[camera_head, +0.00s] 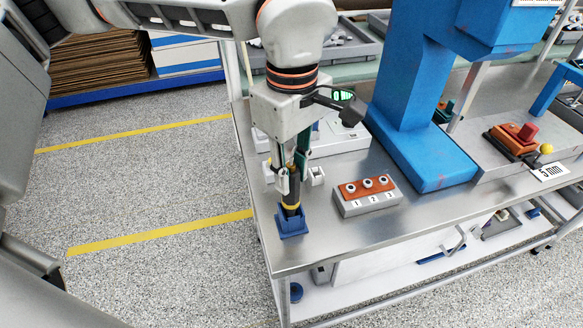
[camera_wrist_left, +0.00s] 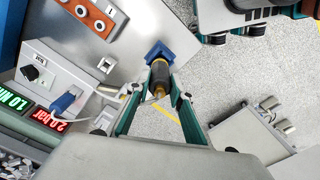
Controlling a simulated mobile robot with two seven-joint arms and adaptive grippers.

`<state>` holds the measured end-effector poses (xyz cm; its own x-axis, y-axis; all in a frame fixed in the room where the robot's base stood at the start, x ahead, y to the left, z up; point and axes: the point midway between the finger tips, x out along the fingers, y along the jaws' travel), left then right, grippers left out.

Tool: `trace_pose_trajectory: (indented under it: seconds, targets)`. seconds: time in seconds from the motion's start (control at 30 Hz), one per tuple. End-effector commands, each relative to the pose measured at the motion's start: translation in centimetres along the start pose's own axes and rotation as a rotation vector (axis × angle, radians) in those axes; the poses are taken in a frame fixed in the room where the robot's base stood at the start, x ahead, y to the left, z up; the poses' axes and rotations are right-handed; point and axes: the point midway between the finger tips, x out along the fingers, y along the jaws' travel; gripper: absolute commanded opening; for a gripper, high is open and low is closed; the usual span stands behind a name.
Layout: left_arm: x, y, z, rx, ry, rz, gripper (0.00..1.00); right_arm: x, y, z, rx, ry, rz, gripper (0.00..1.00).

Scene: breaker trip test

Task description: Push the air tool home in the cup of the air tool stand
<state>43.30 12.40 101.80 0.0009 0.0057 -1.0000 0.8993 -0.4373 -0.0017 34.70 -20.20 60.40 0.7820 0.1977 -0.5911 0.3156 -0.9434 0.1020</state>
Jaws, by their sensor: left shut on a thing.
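The air tool (camera_head: 291,207) is a dark cylinder with yellow bands; it also shows in the left wrist view (camera_wrist_left: 160,74). My left gripper (camera_head: 288,180) is shut on its upper part, and its teal fingers flank the tool in the wrist view (camera_wrist_left: 157,92). The air tool stand (camera_head: 291,227) is a small blue block at the table's left front corner, also in the wrist view (camera_wrist_left: 158,50). The tool is close to upright, with its lower end at the stand's cup. The cup walls hide how deep it sits. My right gripper is not in view.
A grey box with an orange top and several numbered buttons (camera_head: 368,196) stands right of the stand. A grey unit with green and red displays (camera_wrist_left: 38,112) is behind. A large blue press column (camera_head: 410,110) rises further right. Open floor (camera_head: 150,180) lies left.

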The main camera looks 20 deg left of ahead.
Motion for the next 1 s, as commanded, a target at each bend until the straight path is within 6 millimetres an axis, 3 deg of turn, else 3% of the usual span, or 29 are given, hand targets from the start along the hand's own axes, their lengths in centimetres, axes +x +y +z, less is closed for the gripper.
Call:
trace_pose_trajectory:
  seconds: [0.3, 0.33, 0.4, 0.77, 1.0]
  targets:
    - [0.8, 0.0, 0.0, 0.000, 0.000, 0.000, 0.00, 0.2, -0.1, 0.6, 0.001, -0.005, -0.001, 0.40]
    - [0.7, 0.0, 0.0, 0.000, 0.000, 0.001, 0.29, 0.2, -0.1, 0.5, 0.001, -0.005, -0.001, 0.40]
    - [0.6, 0.0, 0.0, 0.000, 0.000, 0.001, 0.41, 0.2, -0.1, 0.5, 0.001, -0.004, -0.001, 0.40]
    - [0.5, 0.0, 0.0, 0.000, 0.000, 0.000, 0.41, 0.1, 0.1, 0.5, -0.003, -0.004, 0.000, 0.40]
    - [-2.8, 0.1, 0.0, -0.001, 0.001, 0.005, 0.41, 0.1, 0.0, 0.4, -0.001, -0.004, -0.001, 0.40]
